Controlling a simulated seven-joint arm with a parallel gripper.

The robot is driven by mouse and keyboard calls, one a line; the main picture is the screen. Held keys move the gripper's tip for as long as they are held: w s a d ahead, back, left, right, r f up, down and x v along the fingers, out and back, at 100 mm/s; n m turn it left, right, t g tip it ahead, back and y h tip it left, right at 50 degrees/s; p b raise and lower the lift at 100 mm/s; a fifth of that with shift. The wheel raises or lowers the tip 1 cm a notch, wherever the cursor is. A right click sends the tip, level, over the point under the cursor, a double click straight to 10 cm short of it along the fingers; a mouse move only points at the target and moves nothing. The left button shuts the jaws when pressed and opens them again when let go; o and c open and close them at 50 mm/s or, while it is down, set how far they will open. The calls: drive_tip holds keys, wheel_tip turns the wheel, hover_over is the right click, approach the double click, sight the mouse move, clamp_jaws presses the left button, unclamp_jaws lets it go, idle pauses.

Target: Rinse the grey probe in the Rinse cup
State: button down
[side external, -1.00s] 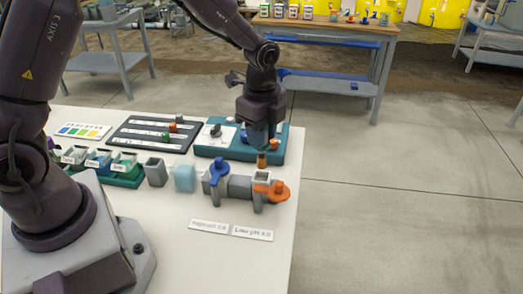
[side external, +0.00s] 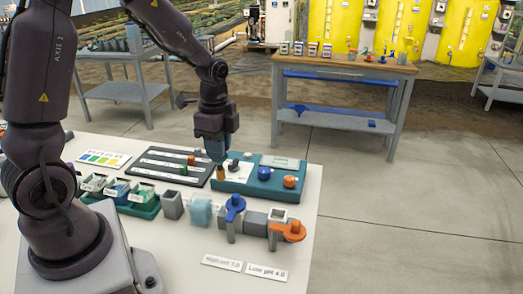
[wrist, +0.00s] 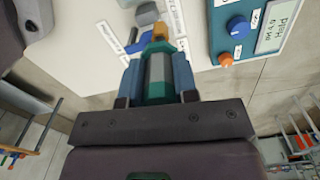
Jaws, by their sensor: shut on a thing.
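My gripper (side external: 217,152) is shut on the grey probe, pointing down above the white bench. In the wrist view the probe (wrist: 157,68) has a grey and teal body between the blue fingers of my gripper (wrist: 159,75). Its amber tip (wrist: 160,32) sticks out past them, and shows below my gripper in the side view (side external: 220,173). Labelled cups stand in a green tray (side external: 150,210) left of my gripper; their labels are too small to read, so I cannot tell which is the Rinse cup. An open grey cup (side external: 172,204) stands beside the tray.
A teal control box (side external: 262,186) with knobs is behind and right. A dark slotted panel (side external: 160,163) lies behind the cups. The front label area is flat.

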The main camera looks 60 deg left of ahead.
drive_tip(key=s+a+f+n, duration=0.2)
drive_tip(key=s, duration=0.4)
wheel_tip(320, 180, down, 8)
drive_tip(key=shift+d, duration=0.3)
drive_tip(key=shift+w, duration=0.1)
idle(0.5)
drive_tip(key=shift+r, duration=0.75)
drive_tip(key=shift+f, duration=0.8)
